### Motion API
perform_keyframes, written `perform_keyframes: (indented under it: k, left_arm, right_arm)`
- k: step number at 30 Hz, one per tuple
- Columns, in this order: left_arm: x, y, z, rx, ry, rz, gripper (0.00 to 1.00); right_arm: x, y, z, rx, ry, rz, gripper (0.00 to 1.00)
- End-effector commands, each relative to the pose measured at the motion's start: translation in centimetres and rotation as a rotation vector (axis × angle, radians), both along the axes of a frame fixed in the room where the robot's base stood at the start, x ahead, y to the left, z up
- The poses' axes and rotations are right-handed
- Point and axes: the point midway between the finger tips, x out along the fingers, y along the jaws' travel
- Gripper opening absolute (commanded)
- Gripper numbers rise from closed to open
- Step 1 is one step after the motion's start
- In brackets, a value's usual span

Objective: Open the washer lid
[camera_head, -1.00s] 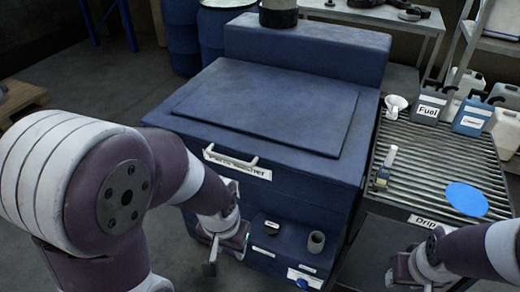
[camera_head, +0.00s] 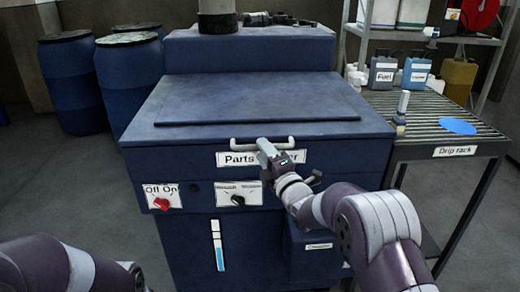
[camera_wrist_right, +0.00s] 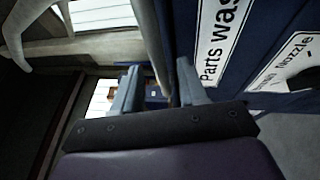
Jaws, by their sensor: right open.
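The blue parts washer (camera_head: 215,180) stands in front of me with its flat lid (camera_head: 260,97) down. A pale bar handle (camera_head: 240,145) is fixed at the lid's front edge, above the "Parts Washer" label. My right gripper (camera_head: 266,150) is at the right part of the handle and hides some of the label. In the right wrist view its two fingers (camera_wrist_right: 158,90) are apart, and the handle bar (camera_wrist_right: 148,35) appears to run down between them. Whether they touch it is unclear. My left arm shows low at the left; its gripper is not clearly visible.
The washer's front has a red on/off switch (camera_head: 161,203) and a black knob (camera_head: 237,199). Blue drums (camera_head: 72,85) stand behind left. The lid top is clear.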

Motion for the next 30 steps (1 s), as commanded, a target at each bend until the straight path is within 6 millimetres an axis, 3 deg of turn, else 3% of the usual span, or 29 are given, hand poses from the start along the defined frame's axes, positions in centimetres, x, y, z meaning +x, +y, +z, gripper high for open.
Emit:
perform_keyframes:
  k: [6, 15, 16, 19, 20, 26, 30]
  left_arm:
    - [0.0, 0.0, 0.0, 0.0, 0.0, 0.0, 0.43]
    - [0.0, 0.0, -0.1, 0.0, 0.0, 0.0, 0.43]
    - [0.0, 0.0, -0.1, 0.0, 0.0, 0.0, 0.43]
    - [0.0, 0.0, -0.1, 0.0, 0.0, 0.0, 0.43]
    - [0.0, 0.0, -0.1, 0.0, 0.0, 0.0, 0.43]
    - [0.0, 0.0, 0.2, 0.0, 0.0, 0.0, 0.43]
    - [0.0, 0.0, 1.7, 0.0, 0.001, 0.0, 0.43]
  right_arm:
    - [2.2, 0.9, 0.4, 0.002, 0.001, -0.001, 0.42]
    - [2.6, 1.1, 0.5, 0.001, 0.003, -0.001, 0.42]
    - [2.6, 1.1, 0.5, 0.001, 0.003, -0.001, 0.39]
    - [2.6, 1.0, 0.5, 0.001, 0.003, -0.001, 0.06]
    - [2.5, 1.0, 0.5, 0.001, 0.003, -0.001, 0.0]
    - [2.5, 1.0, 0.7, 0.001, 0.005, -0.001, 0.0]
    - [2.5, 1.1, 2.4, 0.001, 0.017, -0.001, 0.0]
